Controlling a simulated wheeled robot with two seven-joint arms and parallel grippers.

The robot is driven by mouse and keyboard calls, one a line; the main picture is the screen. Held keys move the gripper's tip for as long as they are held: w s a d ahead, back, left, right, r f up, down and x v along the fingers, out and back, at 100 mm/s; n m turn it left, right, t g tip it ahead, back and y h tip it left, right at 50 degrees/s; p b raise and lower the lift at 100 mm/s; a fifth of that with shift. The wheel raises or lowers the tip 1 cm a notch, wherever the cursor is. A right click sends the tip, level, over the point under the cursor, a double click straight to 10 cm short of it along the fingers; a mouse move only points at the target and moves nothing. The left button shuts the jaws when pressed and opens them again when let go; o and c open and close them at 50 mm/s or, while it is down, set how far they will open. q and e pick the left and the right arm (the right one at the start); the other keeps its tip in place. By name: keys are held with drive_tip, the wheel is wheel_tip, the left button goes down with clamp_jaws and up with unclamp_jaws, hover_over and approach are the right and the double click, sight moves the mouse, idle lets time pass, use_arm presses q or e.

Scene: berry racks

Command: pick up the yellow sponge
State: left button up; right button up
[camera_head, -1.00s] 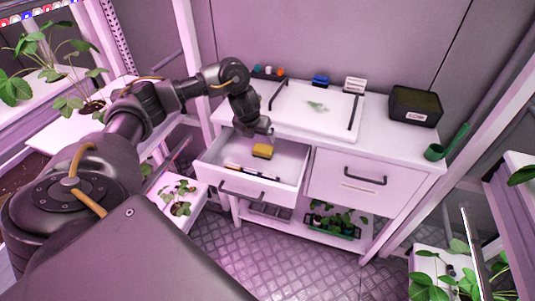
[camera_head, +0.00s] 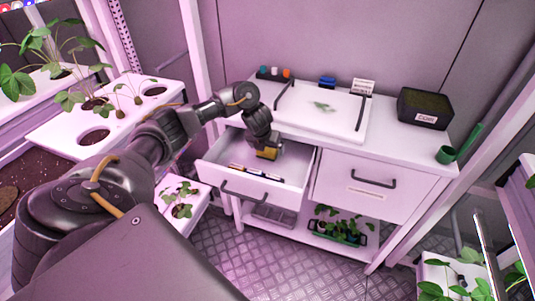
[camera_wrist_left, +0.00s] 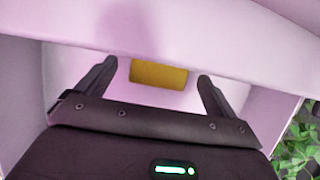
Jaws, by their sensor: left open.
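The yellow sponge (camera_head: 267,154) lies in the open left drawer (camera_head: 292,192) of the white cabinet, near the drawer's back. My left gripper (camera_head: 268,147) reaches down into the drawer over the sponge and hides part of it in the head view. In the left wrist view the left gripper (camera_wrist_left: 155,82) is open. The sponge (camera_wrist_left: 158,75) shows between its two fingertips, with a gap on each side. My right gripper is not in view.
Pens (camera_head: 255,172) lie in the drawer in front of the sponge. The cabinet's top edge (camera_wrist_left: 200,35) overhangs the back of the drawer, close to the fingers.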

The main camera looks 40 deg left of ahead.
use_arm(q)
drive_tip(key=shift+x, duration=1.2)
drive_tip(key=c, duration=1)
drive_tip(key=shift+r, duration=0.1)
drive_tip(key=shift+c, duration=0.2)
drive_tip(key=shift+w+r, duration=0.1)
drive_tip(key=shift+r, duration=0.4)
wheel_tip(320, 180, up, 3)
drive_tip(key=shift+f, duration=0.2)
drive_tip(key=s+d+r+p, duration=0.8)
drive_tip(key=s+d+r, duration=0.1)
drive_tip(key=s, duration=0.1)
drive_tip(key=shift+s+r, duration=0.15)
drive_tip(key=shift+s, duration=0.25)
